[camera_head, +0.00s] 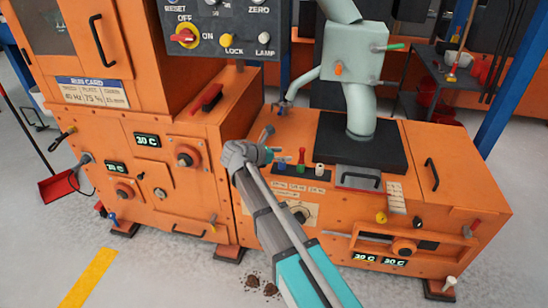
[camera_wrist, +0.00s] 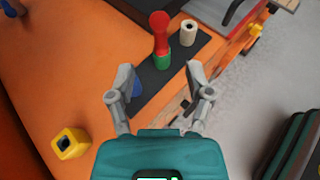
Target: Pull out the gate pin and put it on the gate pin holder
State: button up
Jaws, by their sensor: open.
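A red-handled pin (camera_wrist: 160,38) stands in a green collar (camera_wrist: 161,62) on a dark strip (camera_wrist: 178,62) on top of the orange machine. The same red handle (camera_head: 301,155) shows in the head view. A white hollow cylinder (camera_wrist: 188,31) stands beside it, and a blue piece (camera_wrist: 136,88) lies partly behind my left finger. A yellow block with a dark hole (camera_wrist: 70,142) sits to the left. I cannot tell for sure which of these are the gate pin and its holder. My gripper (camera_wrist: 161,80) is open and empty, short of the green collar.
A black handle (camera_head: 360,180) is on a lid right of the strip. A grey pipe (camera_head: 360,108) rises behind on a black plate (camera_head: 335,130). A control panel (camera_head: 225,28) overhangs at the back left. A yellow knob (camera_head: 381,217) sits near the front edge.

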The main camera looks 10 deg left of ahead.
aim_at(301, 162)
jog(key=b+x, duration=0.3)
jog(key=x, duration=0.6)
jog(key=shift+w+d, duration=0.1)
jog(key=shift+d, duration=0.05)
grip_shut()
dwell(0.3)
